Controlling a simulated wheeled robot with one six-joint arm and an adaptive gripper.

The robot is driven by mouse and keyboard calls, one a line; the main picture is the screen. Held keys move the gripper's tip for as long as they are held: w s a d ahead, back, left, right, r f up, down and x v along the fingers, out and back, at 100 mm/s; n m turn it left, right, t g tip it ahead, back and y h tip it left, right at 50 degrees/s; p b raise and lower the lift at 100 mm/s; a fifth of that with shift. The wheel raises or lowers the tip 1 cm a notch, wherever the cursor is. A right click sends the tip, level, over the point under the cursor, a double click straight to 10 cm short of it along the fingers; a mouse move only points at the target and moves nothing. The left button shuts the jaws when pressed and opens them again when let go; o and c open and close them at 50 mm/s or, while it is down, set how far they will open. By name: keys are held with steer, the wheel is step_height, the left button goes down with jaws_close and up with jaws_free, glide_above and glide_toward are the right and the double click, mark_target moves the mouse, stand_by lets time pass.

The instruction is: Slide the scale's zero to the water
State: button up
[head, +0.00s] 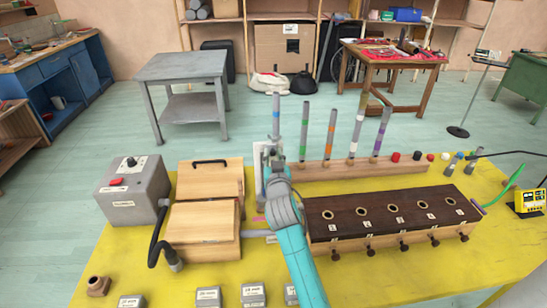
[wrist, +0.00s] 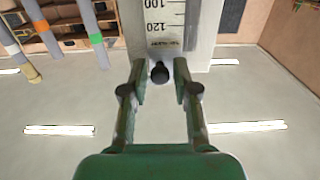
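The white scale (wrist: 165,22) fills the top middle of the wrist view, with the marks 100 and 120 and a small label below them. A dark round knob (wrist: 159,72) shows just below the scale's lower end. My gripper (wrist: 160,68) is open, with one finger on each side of the knob and a gap on both sides. In the head view my arm reaches to a pale upright stand (head: 258,160) that is partly hidden behind it. The scale's zero and the water level cannot be made out.
A wooden rack of upright tubes with coloured bands (head: 332,128) stands behind a dark-topped box with several holes (head: 390,212). A grey box (head: 133,190) and wooden bellows-like boxes (head: 208,205) are at left. The yellow tabletop (head: 385,283) is bare at front right.

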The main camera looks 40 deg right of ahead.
steer(key=shift+o, duration=0.4)
steer(key=shift+s+a, duration=0.15)
steer(key=shift+s, duration=0.05)
steer(key=v, duration=1.1)
steer(key=shift+s+a, duration=0.2)
steer(key=s+a+f+n+y, duration=0.5)
steer(key=s+a+f+y, duration=0.2)
steer(key=s+a+f, duration=0.85)
steer(key=s+a+r+n+y, duration=0.1)
steer(key=s+a, duration=0.1)
steer(key=s, duration=1)
steer(key=s+a+r+y, duration=0.2)
steer(key=s, duration=1)
steer(key=shift+s+n, duration=0.15)
steer(key=shift+n, duration=0.25)
